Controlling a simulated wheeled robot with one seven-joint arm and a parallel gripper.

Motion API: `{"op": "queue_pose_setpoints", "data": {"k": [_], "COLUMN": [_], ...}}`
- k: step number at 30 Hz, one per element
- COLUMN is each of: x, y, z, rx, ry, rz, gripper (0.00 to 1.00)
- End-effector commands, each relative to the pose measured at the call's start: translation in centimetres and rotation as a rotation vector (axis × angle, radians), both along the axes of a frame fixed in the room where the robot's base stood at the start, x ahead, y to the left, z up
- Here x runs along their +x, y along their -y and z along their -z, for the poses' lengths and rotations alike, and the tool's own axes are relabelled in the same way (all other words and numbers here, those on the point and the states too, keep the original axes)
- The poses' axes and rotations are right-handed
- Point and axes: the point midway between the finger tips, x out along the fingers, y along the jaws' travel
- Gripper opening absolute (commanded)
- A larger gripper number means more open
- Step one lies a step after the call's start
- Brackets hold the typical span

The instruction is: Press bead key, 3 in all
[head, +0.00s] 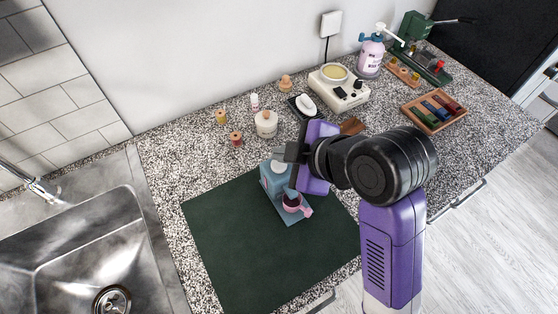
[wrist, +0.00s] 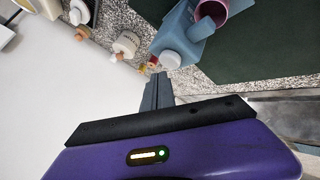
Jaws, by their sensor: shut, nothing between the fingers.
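The blue bead dispenser (head: 269,183) stands on the dark green mat, and it also shows in the wrist view (wrist: 181,33). A pale round key (head: 278,168) sits on its top and shows in the wrist view (wrist: 170,60). A pink cup (head: 292,204) sits under the spout on the dispenser's base plate; it shows at the top of the wrist view (wrist: 222,10). My gripper (head: 278,153) is shut and empty, close above the dispenser's top. In the wrist view its fingertips (wrist: 154,77) appear just beside the key; I cannot tell whether they touch it.
A lidded jar (head: 266,124), several spools and a soap dish (head: 302,107) stand behind the dispenser. A cream scale-like device (head: 340,88) and a wooden tray (head: 434,111) are farther right. The sink (head: 85,240) is at left. The green mat's left part (head: 235,245) is clear.

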Motion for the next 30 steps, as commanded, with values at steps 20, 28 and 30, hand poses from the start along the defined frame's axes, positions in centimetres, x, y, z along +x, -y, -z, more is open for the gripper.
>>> {"op": "queue_pose_setpoints", "data": {"k": [20, 28, 30], "x": [-0.02, -0.02, -0.01], "y": [0.00, 0.00, 0.00], "z": [0.34, 0.87, 0.85], "rx": [0.000, 0.000, 0.000], "ry": [-0.001, 0.000, 0.000], "rz": [-0.001, 0.000, 0.000], "gripper": [0.00, 0.00, 0.00]}}
